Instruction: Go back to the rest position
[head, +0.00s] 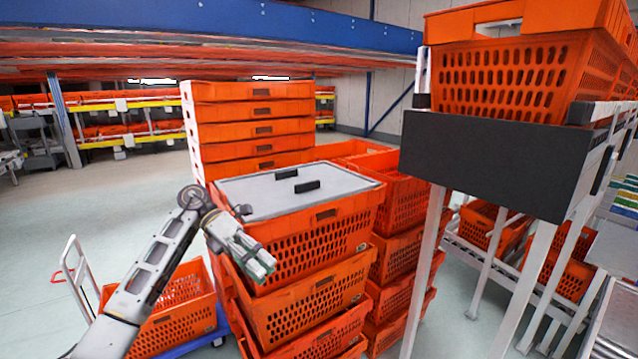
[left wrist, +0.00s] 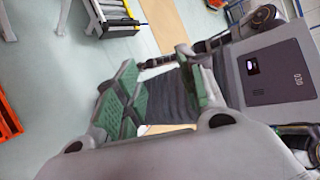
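My left arm comes in from the left in the head view, bent at the elbow. My left gripper (head: 262,266) is beside the front left side of a stack of orange totes (head: 305,295), at the height of the upper totes. I cannot tell whether it touches them. In the left wrist view the green finger pads of the left gripper (left wrist: 158,92) stand apart with nothing held between them. My right gripper is in neither view.
A grey lid (head: 260,195) with two black handles covers the stack's top tote. A black-fronted rack (head: 490,165) holding an orange tote (head: 510,78) stands at the right. A blue cart with an orange tote (head: 180,310) is at the lower left. The left floor (head: 110,205) is largely clear.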

